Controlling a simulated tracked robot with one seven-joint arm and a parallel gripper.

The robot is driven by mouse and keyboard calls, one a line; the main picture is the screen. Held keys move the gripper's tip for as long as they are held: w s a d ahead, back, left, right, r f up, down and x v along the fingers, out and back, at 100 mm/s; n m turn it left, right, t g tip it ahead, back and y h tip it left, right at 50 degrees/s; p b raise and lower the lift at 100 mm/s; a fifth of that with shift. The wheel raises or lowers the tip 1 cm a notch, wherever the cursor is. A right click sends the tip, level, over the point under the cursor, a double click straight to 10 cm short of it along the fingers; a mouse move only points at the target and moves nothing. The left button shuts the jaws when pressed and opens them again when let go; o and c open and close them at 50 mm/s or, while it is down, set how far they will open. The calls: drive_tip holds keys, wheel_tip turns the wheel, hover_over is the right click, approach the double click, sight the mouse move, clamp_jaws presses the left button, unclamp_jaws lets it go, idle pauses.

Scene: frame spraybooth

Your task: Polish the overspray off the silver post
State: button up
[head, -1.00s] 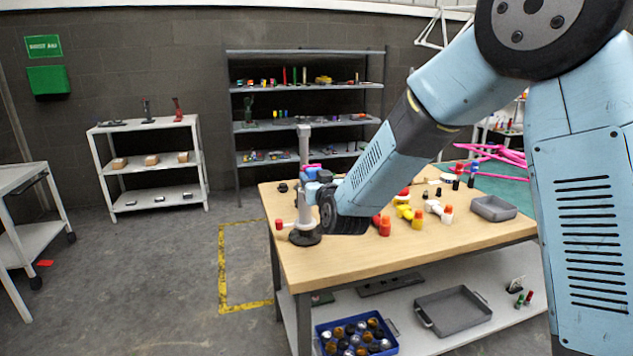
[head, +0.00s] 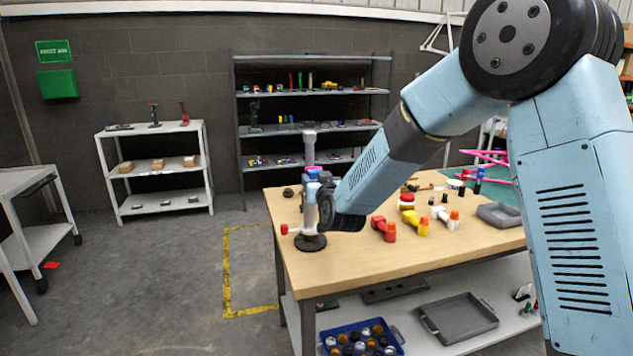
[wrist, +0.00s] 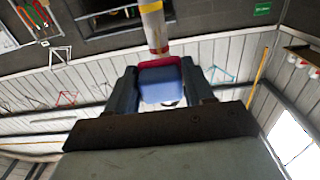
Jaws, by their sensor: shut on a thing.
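The silver post (head: 308,150) stands upright on a round black base (head: 311,242) at the left end of the wooden table. In the wrist view the post (wrist: 155,27) rises beyond my fingers, with a yellow part near its top. My gripper (wrist: 160,76) is shut on a blue block (wrist: 158,92) with a crimson edge. That edge is at or very near the post; I cannot tell whether it touches. In the head view the blue block (head: 314,174) shows beside the post, and my wrist hides most of the gripper.
The wooden table (head: 380,262) holds red, yellow and white fittings (head: 412,220) and a grey tray (head: 500,214) to the right. A red knob (head: 285,229) sticks out left of the post. A blue crate (head: 340,332) sits on the lower shelf.

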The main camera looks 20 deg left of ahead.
drive_tip(key=shift+x, duration=0.95)
idle(0.6)
wheel_tip(320, 180, down, 6)
drive_tip(key=shift+f, duration=0.65)
drive_tip(key=shift+c, duration=1)
drive_tip(key=shift+w+a, duration=0.1)
drive_tip(key=shift+c, duration=0.9)
drive_tip(key=shift+w+r, duration=0.1)
drive_tip(key=shift+r, duration=3.7)
drive_tip(key=shift+v, duration=2.95)
